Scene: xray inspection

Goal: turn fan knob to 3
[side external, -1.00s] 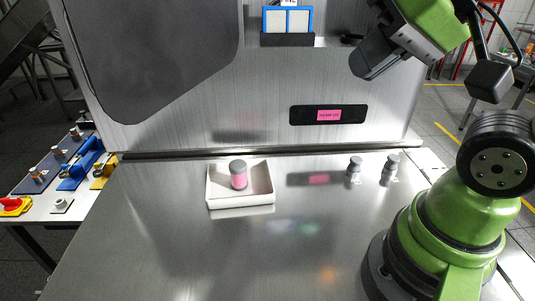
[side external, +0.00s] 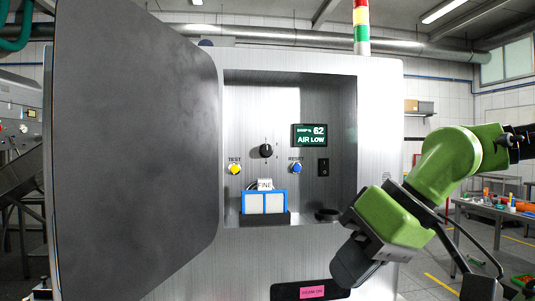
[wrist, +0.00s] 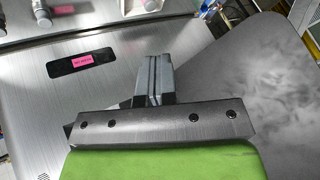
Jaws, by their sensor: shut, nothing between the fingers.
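The fan knob, a small black rotary knob (side external: 266,150), sits on the back panel of the open cabinet recess, between the yellow TEST button (side external: 235,169) and the blue RESET button (side external: 296,168). Its pointer setting is too small to read. A green display (side external: 309,135) to its right reads 62 and AIR LOW. My gripper (side external: 345,270) is low and to the right of the recess, well apart from the knob. In the wrist view my gripper (wrist: 152,62) has its fingers together, with nothing between them. The knob is not in the wrist view.
A blue-framed filter (side external: 264,203) labelled FINE stands on the recess ledge. A black rocker switch (side external: 323,167) is right of RESET. The large grey door (side external: 135,150) hangs open at left. A black plate with a pink label (side external: 312,292) is on the lower front.

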